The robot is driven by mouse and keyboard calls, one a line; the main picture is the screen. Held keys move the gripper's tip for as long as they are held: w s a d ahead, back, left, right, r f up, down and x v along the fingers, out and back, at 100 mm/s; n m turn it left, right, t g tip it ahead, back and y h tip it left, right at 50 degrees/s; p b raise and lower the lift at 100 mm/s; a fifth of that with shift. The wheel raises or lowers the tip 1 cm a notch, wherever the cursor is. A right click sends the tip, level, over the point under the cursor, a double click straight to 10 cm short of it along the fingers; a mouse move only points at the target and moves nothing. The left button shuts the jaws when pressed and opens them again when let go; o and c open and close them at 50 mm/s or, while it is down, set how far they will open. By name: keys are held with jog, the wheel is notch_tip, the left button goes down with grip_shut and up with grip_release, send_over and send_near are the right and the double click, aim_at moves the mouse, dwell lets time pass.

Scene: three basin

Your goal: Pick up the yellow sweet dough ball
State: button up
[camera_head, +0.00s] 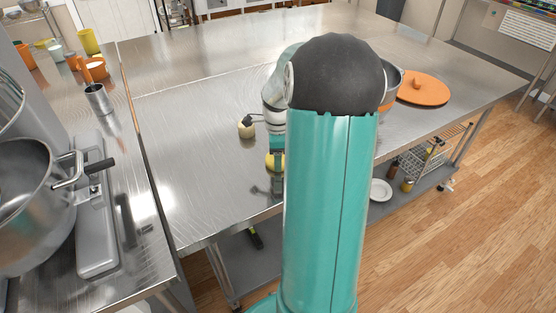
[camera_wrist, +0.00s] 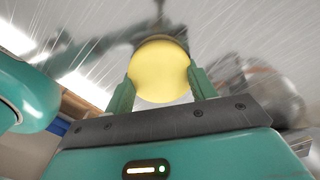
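The yellow sweet dough ball (camera_wrist: 159,70) sits between the two teal fingers of my gripper (camera_wrist: 161,84) in the wrist view. The fingers press against its left and right sides, so my gripper appears shut on it. In the head view the ball (camera_head: 274,162) shows at the end of my gripper (camera_head: 277,154), over the steel table (camera_head: 190,125), partly hidden by my arm. Dark reflections of the gripper show on the steel below it. Whether the ball still touches the table cannot be told.
A pale yellow object with a dark handle (camera_head: 246,129) stands just left of my gripper. A metal pot (camera_head: 393,78) and an orange lid (camera_head: 423,89) lie to the right, behind my arm. A mixer bowl (camera_head: 28,205) stands on the left counter. The table's left part is clear.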

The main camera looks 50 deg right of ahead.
jog(key=c, duration=0.5)
jog(key=shift+c, duration=0.2)
